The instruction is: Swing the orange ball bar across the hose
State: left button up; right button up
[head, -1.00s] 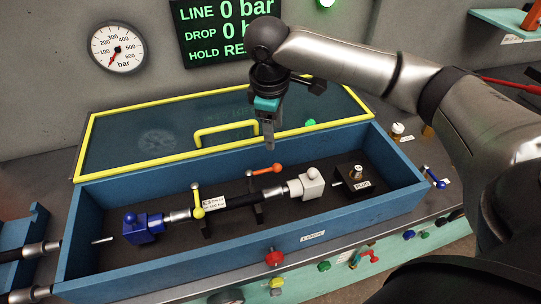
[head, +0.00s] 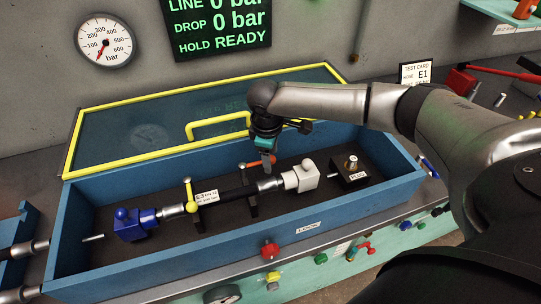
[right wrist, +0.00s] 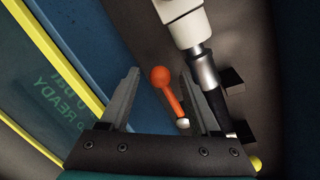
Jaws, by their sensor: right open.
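The orange ball bar (head: 256,162) lies in the blue trough on the far side of the hose, roughly along it, not across it. In the right wrist view its orange ball (right wrist: 160,76) and shaft (right wrist: 173,98) show between my fingers, with a pale pivot end. The black hose (head: 236,194) runs lengthwise through the trough, between a blue block and a white block. My right gripper (head: 268,168) is open, pointing down at the bar and partly covering it. I cannot tell whether the fingers touch it. My left gripper is not in view.
A yellow ball bar (head: 189,194) stands across the hose to the left. The blue trough wall (head: 350,214) and the yellow-edged lid (head: 110,147) with its yellow handle (head: 222,121) surround the work.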

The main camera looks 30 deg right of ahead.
grip_shut()
dwell(0.5)
dwell(0.9)
